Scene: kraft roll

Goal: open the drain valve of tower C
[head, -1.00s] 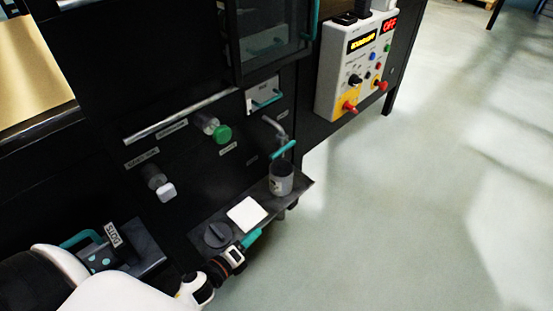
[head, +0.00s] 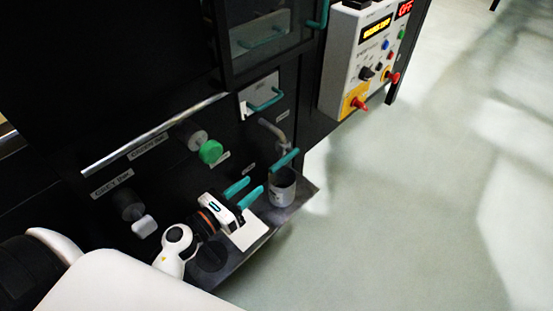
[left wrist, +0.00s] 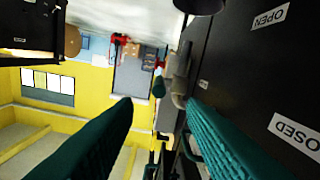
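A grey tap (head: 276,132) with a teal lever (head: 284,160) sticks out of the black cabinet front, above a grey cup (head: 283,190). My left gripper (head: 250,188) is open and empty, just left of the cup and below the lever, its teal fingers apart. In the left wrist view, turned upside down, the tap (left wrist: 178,82) and its teal lever (left wrist: 158,87) show ahead between the open fingers (left wrist: 160,118). OPEN (left wrist: 269,17) and CLOSED (left wrist: 297,136) labels are on the black panel there. Which tower the tap belongs to is not readable. My right gripper is not in view.
A green knob (head: 210,152) and a white-capped knob (head: 144,226) stick out left of the tap. A control box (head: 350,60) stands at upper right. The floor on the right is clear.

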